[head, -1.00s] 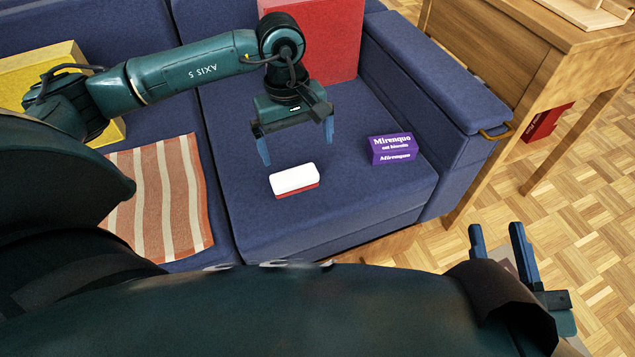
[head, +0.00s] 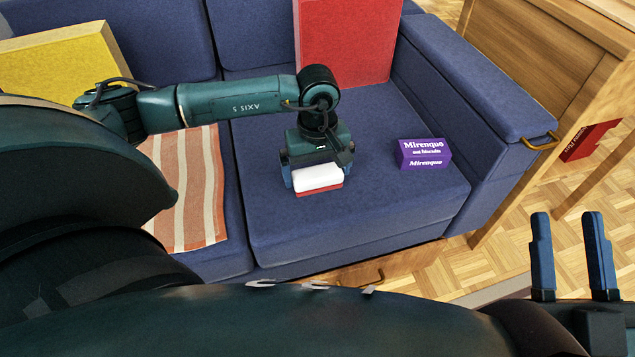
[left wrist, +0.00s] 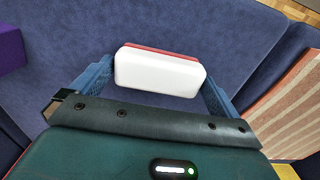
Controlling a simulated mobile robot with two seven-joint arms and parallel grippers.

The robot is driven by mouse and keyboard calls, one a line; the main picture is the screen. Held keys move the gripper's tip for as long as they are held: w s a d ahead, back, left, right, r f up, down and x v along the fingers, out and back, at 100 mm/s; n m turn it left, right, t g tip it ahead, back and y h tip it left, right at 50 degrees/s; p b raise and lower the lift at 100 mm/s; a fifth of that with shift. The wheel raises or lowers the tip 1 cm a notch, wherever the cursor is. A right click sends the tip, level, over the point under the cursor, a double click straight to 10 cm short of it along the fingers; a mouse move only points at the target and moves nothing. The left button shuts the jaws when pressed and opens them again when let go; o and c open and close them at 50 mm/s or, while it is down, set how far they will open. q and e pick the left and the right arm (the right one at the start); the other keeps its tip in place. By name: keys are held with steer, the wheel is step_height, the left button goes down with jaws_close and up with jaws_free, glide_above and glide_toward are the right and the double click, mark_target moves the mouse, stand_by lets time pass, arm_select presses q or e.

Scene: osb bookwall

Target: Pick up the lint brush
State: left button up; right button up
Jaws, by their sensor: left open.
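The lint brush (head: 318,178) is a small white block with a red underside, lying on the blue sofa seat. It also shows in the left wrist view (left wrist: 158,71), between the two blue fingers. My left gripper (head: 317,182) points down over the brush and is open, with one finger at each end of it. In the left wrist view (left wrist: 158,88) small gaps show between the brush ends and the fingers. My right gripper (head: 572,250) is open and empty at the lower right, above the floor.
A purple box (head: 424,154) lies on the seat to the right. A red cushion (head: 345,40) and a yellow cushion (head: 62,60) lean on the backrest. A striped cloth (head: 190,190) lies to the left. A wooden desk (head: 540,60) stands beyond the armrest (head: 470,85).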

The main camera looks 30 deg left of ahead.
mark_target(317, 172)
arm_select(q)
steer(key=shift+f, duration=0.65)
arm_select(e)
steer(key=shift+r+n+y, duration=0.3)
steer(key=shift+r, duration=0.1)
arm_select(q)
steer(key=shift+c, duration=0.4)
steer(key=c, duration=0.6)
steer(key=shift+o, duration=0.2)
steer(key=shift+r, duration=0.3)
step_height(317, 172, up, 9)
steer(key=p, duration=0.3)
steer(key=shift+f+p, duration=0.1)
steer(key=shift+p, duration=0.25)
steer(key=shift+r, duration=0.35)
arm_select(e)
steer(key=f+m+h, duration=0.1)
steer(key=f, duration=0.1)
steer(key=s+f+m+g+h, duration=0.1)
steer(key=shift+a+f+m+g+h, duration=0.1)
steer(key=shift+f+m+g+h, duration=0.2)
steer(key=shift+f+h, duration=0.1)
